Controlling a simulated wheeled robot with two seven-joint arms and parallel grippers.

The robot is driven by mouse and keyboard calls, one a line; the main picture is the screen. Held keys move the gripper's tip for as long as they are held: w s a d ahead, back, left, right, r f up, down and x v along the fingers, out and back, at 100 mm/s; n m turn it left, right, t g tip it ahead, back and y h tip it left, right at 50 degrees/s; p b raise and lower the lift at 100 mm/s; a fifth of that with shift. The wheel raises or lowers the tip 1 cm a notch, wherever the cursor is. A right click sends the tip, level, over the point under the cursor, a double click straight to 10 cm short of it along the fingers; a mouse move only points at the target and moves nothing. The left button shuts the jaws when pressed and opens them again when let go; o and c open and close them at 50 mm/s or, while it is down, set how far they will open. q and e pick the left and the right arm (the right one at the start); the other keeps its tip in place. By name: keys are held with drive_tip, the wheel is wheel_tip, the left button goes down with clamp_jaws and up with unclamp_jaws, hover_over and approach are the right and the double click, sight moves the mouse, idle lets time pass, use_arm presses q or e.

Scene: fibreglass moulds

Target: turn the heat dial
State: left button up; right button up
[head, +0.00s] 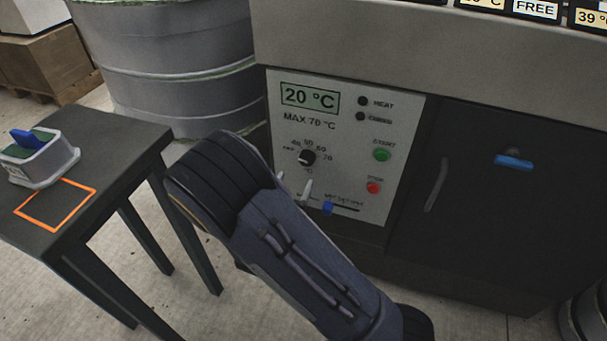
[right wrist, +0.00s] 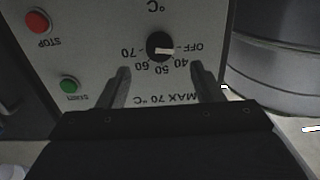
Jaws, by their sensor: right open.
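The heat dial (head: 307,158) is a round black knob on a pale control panel (head: 346,120), with a scale from OFF to 70 around it. In the right wrist view the dial (right wrist: 160,46) has a white pointer turned towards OFF. The display (head: 310,97) reads 20 °C. My right gripper (head: 293,187) is open and empty close to the panel, just below the dial in the head view. In the right wrist view its two fingers (right wrist: 163,86) stand apart, with the dial beyond their tips and not between them. My left gripper is not in view.
A green start button (head: 382,154), a red stop button (head: 374,187) and a blue slider (head: 327,208) are near the dial. A dark cabinet door (head: 480,210) is to the right. A grey drum (head: 165,60) is behind.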

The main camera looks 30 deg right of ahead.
sight(305, 162)
drive_tip(key=b+x, duration=0.1)
drive_tip(key=x, duration=0.6)
drive_tip(key=shift+w+d, duration=0.1)
drive_tip(key=shift+d, duration=0.15)
drive_tip(key=c, duration=1)
